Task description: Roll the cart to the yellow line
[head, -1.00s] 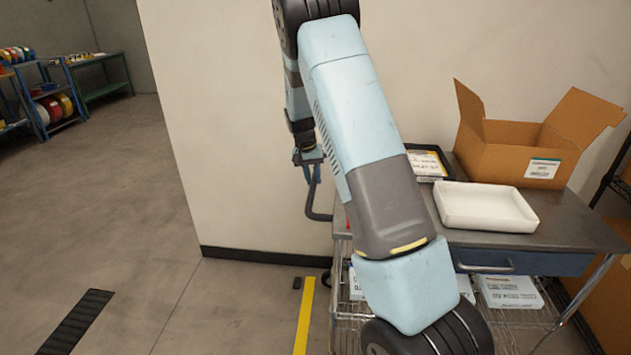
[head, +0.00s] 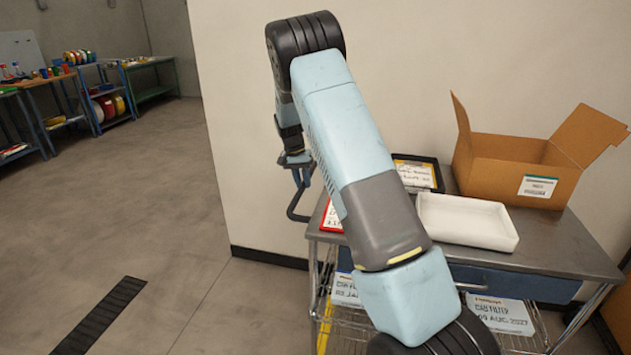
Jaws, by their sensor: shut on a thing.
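The cart (head: 556,236) has a grey metal top, a blue drawer and a wire lower shelf, and stands along the wall at the right. Its bent handle (head: 292,206) sticks out at the left end. My gripper (head: 303,174) is shut on the handle, with the fingers partly hidden by my arm. The yellow line (head: 324,327) on the floor shows at the cart's left end, seen partly through the wire frame. My arm hides part of the cart, and its wheels are mostly out of sight.
The cart carries an open cardboard box (head: 512,172), a white tray (head: 467,222), a black tray (head: 417,171) and a red-edged card (head: 332,216). Labelled boxes (head: 500,313) lie below. Floor at left is clear, with a dark strip (head: 100,318).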

